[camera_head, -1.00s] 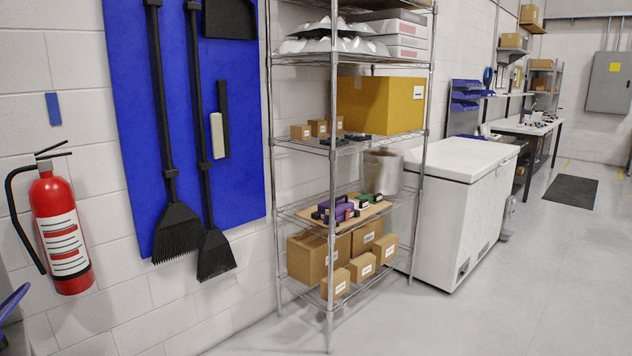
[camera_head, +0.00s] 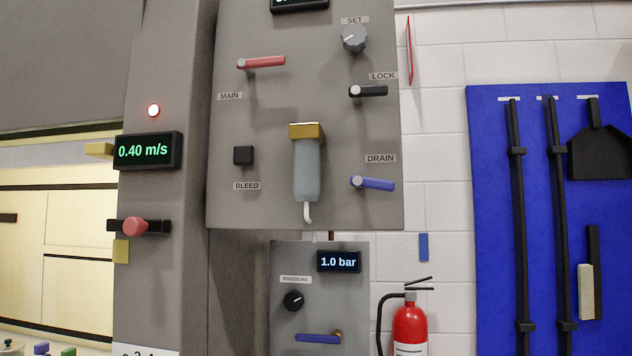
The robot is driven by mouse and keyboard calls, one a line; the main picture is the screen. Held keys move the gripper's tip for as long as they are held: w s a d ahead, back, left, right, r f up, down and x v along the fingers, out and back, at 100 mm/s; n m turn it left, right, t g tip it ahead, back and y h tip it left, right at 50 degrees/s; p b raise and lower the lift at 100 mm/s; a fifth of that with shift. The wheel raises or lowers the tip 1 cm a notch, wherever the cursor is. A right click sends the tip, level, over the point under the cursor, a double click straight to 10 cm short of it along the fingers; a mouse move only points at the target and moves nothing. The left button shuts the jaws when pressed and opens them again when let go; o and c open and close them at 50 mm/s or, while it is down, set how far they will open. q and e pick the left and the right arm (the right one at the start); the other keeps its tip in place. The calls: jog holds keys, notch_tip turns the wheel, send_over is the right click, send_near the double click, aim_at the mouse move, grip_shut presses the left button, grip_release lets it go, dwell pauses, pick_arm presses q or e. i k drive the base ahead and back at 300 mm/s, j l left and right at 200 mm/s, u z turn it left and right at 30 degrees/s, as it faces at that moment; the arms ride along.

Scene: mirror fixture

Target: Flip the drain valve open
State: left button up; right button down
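The drain valve (camera_head: 374,183) is a blue lever with a round grey pivot at its left end, under the DRAIN label (camera_head: 380,158). It sits at the lower right of a grey panel (camera_head: 225,130) and points right, tilted slightly down. Neither of my grippers shows in the head view.
The panel also bears a red MAIN lever (camera_head: 262,63), a black LOCK lever (camera_head: 369,91), a SET knob (camera_head: 355,38), a black BLEED button (camera_head: 243,155) and a grey filter bowl (camera_head: 307,168). A lower box (camera_head: 300,260) has another blue lever (camera_head: 318,338). A fire extinguisher (camera_head: 410,325) hangs right.

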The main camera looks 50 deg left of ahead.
aim_at(358, 180)
jog(key=u, duration=0.4)
jog(key=i+l+u, duration=0.1)
jog(key=u, duration=0.3)
jog(key=l+u, duration=0.15)
jog(key=u, duration=0.25)
jog(key=i+l+u, duration=0.1)
jog(key=u, duration=0.3)
jog(key=l+u, duration=0.4)
jog(key=l, duration=0.25)
jog(key=l+u, duration=0.45)
jog(key=l, duration=0.7)
jog(key=k+l, duration=0.1)
jog(key=l, duration=0.45)
jog(key=u, duration=0.05)
